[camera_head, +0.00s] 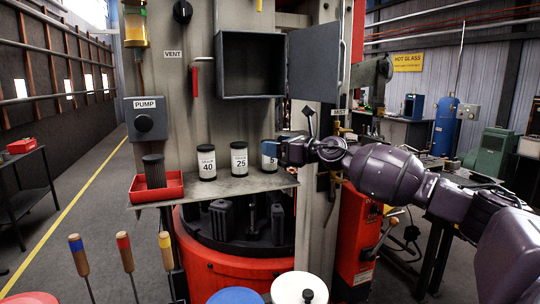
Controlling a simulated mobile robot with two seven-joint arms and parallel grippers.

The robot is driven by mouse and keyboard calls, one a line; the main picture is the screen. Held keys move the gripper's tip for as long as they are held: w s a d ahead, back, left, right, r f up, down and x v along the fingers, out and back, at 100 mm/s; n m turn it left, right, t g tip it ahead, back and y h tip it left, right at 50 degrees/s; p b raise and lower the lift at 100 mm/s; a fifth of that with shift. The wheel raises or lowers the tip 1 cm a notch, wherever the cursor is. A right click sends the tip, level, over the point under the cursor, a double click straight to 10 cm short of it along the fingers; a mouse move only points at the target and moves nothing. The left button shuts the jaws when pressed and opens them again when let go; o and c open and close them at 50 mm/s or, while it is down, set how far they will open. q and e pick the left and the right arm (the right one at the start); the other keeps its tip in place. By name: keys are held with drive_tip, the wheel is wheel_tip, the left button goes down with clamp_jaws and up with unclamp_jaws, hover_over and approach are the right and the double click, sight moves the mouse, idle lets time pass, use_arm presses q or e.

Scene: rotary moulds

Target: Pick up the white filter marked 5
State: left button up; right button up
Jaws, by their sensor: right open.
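The white filter marked 5 (268,160) stands upright on the grey shelf (225,187), at the right end of a row of white filters. Its right side is hidden behind my right gripper. My right gripper (278,150) reaches in from the right, with its open jaws at the upper part of this filter. I cannot tell whether the fingers touch it. My left gripper is not in view.
Filters marked 25 (239,160) and 40 (206,163) stand to the left. A red tray (172,190) holds a dark ribbed filter (154,172). An open grey box (250,97) is above the shelf, its door (313,62) swung right. Wooden-handled tools (125,252) stand in front.

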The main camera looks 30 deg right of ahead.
drive_tip(key=shift+p+x, duration=0.4)
drive_tip(key=shift+x, duration=1.5)
drive_tip(key=shift+f, duration=0.2)
drive_tip(key=shift+c, duration=0.2)
drive_tip(key=c, duration=1)
